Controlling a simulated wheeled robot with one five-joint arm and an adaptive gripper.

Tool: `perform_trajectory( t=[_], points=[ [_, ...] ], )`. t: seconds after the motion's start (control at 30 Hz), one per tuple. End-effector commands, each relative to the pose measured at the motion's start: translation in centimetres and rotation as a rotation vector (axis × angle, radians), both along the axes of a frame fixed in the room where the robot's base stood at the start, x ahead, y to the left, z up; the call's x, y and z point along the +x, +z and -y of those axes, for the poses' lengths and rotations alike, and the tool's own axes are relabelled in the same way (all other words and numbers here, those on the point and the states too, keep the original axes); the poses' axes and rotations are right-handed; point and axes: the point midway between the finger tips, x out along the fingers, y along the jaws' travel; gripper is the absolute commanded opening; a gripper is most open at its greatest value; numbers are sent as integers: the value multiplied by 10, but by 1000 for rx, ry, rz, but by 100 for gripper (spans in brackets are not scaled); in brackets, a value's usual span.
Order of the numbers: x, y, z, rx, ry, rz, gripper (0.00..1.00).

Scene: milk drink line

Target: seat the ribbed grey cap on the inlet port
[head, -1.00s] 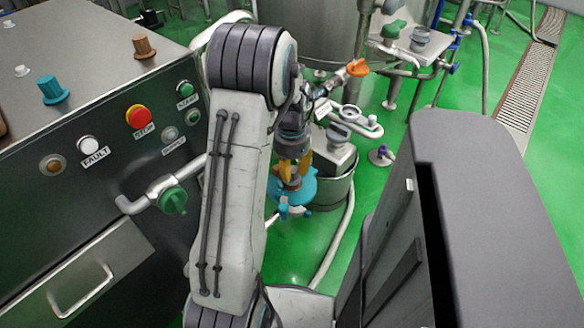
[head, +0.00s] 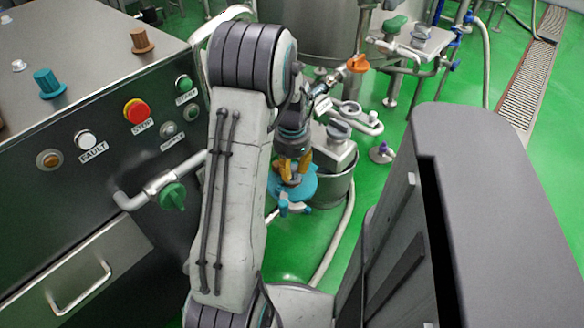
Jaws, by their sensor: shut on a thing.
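My gripper (head: 293,173) has orange fingers pointing down, partly behind my arm's big white link. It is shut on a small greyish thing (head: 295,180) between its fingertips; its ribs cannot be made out. Directly below is a round blue part (head: 304,188) with short blue stubs, above the rim of a steel vessel (head: 338,190). I cannot tell whether the held thing touches the blue part or is just above it. The inlet port cannot be picked out; the fingers and my arm cover much of this spot.
A steel control cabinet (head: 60,140) with knobs and a green-handled valve (head: 173,196) stands left. Right of my gripper are a steel housing with a grey knob (head: 339,129) and a purple-topped floor fitting (head: 382,149). An orange-handled valve (head: 357,64) is behind.

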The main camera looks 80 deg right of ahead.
Motion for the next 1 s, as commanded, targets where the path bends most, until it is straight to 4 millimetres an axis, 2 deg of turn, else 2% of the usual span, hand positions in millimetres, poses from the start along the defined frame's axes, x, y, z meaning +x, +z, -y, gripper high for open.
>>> perform_trajectory(
  t=[0.3, 0.33, 0.57, 0.87, 1.0],
  points=[
    [0, -7, 0, 0, 0, 0, 0],
    [0, -6, 0, 0, 0, 0, 29],
    [0, -6, 0, 0, 0, 0, 50],
    [0, -4, 0, 0, 0, 0, 51],
    [0, 5, 0, -3, 0, 0, 51]
  ],
)
